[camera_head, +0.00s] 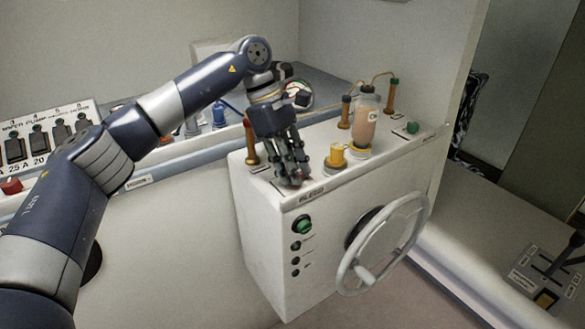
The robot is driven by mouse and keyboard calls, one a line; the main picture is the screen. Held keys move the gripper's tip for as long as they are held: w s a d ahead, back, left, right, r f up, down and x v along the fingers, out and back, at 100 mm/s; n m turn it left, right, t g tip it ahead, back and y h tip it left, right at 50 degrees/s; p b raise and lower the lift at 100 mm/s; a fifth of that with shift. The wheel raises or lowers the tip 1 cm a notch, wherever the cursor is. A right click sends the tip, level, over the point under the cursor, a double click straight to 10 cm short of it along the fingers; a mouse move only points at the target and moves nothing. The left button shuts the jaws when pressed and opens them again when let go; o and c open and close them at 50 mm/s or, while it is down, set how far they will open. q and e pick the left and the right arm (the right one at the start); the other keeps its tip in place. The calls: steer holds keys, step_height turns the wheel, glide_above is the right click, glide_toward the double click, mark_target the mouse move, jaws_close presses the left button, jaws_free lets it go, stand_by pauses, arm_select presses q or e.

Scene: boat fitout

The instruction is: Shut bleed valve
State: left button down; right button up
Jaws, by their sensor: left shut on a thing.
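My left gripper (292,178) reaches down onto the top of the white console (262,228), at its front left. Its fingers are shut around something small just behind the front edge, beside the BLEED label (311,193). This is the place of the bleed valve; the fingers hide almost all of it, so I cannot tell how its handle is turned. My right gripper is not in view.
A yellow fitting (337,156), a bottle of amber fluid (366,124) and copper-coloured posts (391,97) stand right of the gripper. A green knob (412,127) sits at the console's right. A steering wheel (383,244) sticks out from its front. A switch panel (48,136) is at left.

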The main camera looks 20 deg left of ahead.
arm_select(q)
steer(key=n+b, duration=0.1)
steer(key=n, duration=0.1)
steer(key=n+t+b, duration=0.1)
steer(key=n+b, duration=0.1)
steer(key=shift+s+f+t, duration=0.1)
steer(key=shift+f+t, duration=0.05)
steer(key=shift+t, duration=0.15)
steer(key=n+t+b, duration=0.1)
steer(key=n, duration=0.1)
steer(key=n+b, duration=0.2)
steer(key=shift+s+n+t+y, duration=0.15)
steer(key=shift+n+t+y, duration=0.15)
steer(key=shift+t+y, duration=0.1)
steer(key=n+t+y+b, duration=0.1)
steer(key=n+b, duration=0.1)
steer(key=n, duration=0.2)
steer(key=shift+d, duration=0.15)
steer(key=shift+s+d+r+n+t+y+b, duration=0.15)
steer(key=shift+n+y+b, duration=0.35)
steer(key=shift+n, duration=0.6)
steer(key=shift+w+a+r+n+t+y+b, duration=0.1)
steer(key=shift+n+t+y+b, duration=0.35)
steer(key=shift+n, duration=0.65)
steer(key=c, duration=1.4)
jaws_free()
steer(key=shift+o, duration=0.3)
